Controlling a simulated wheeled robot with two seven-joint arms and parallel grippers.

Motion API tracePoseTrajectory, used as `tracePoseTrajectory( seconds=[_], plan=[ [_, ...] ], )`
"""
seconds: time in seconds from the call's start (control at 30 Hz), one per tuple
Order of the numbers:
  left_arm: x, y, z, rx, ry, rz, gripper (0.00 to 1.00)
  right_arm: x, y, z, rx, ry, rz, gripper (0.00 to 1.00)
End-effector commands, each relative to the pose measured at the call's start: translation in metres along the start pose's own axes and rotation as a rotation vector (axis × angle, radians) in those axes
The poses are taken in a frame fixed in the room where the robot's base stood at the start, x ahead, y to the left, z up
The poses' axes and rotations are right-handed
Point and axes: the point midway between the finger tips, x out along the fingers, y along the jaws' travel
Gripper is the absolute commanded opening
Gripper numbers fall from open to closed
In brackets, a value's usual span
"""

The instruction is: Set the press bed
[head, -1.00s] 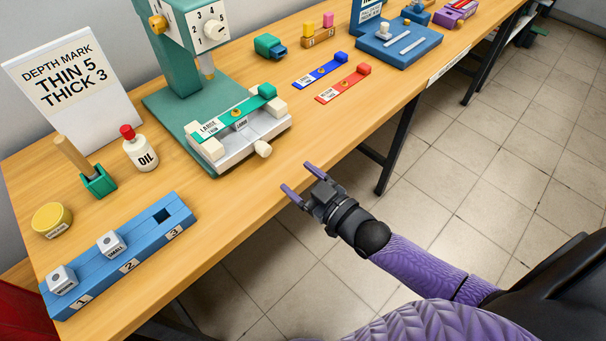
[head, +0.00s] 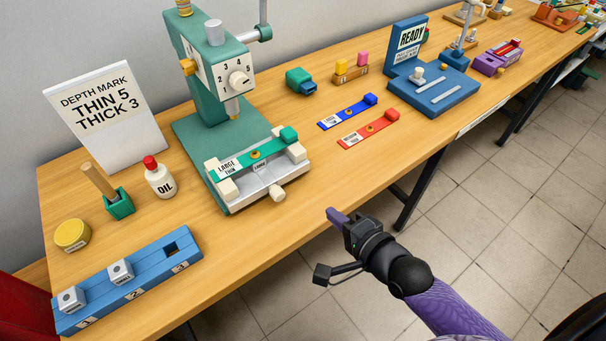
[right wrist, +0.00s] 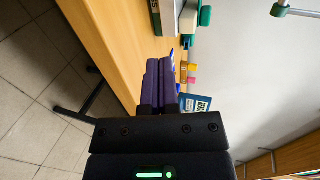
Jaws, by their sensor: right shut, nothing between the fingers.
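The green press (head: 205,95) stands on the table, with a numbered dial (head: 238,78) on its head. Its bed (head: 262,185) holds a green strip (head: 270,146) labelled LARGE THIN between cream blocks; a cream knob (head: 277,194) is at its front. A blue strip (head: 350,111) and a red strip (head: 372,127) lie to the right. A blue rack (head: 150,272) has white blocks in slots 1 and 2; slot 3 is empty. My right gripper (head: 335,215) is shut and empty off the table's front edge, right of the bed. Its purple fingers (right wrist: 160,80) meet in the wrist view. My left gripper is not in view.
A sign (head: 106,112) reads DEPTH MARK THIN 5 THICK 3. An oil bottle (head: 160,180), a green holder (head: 119,206) and a yellow tin (head: 72,235) stand left of the press. A blue READY stand (head: 437,95) is at right. Bare table lies before the red strip.

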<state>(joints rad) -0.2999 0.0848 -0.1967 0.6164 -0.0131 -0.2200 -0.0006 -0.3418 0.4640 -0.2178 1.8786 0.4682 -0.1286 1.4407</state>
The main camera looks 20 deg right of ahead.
Motion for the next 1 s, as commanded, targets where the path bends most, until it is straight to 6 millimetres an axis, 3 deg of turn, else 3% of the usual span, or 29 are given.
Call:
tracePoseTrajectory(
  seconds=[0.3,0.5,0.7,1.0],
  plan=[
    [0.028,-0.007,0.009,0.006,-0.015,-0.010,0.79,0.072,0.003,0.000,-0.003,0.000,-0.005,0.00],
    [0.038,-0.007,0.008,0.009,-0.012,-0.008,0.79,0.107,-0.005,0.000,-0.005,0.000,-0.004,0.00],
    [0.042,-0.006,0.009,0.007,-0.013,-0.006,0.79,0.122,-0.011,0.000,-0.005,0.000,-0.003,0.00],
    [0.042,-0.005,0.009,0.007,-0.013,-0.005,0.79,0.123,-0.012,0.000,-0.005,0.000,-0.003,0.00]
  ],
)
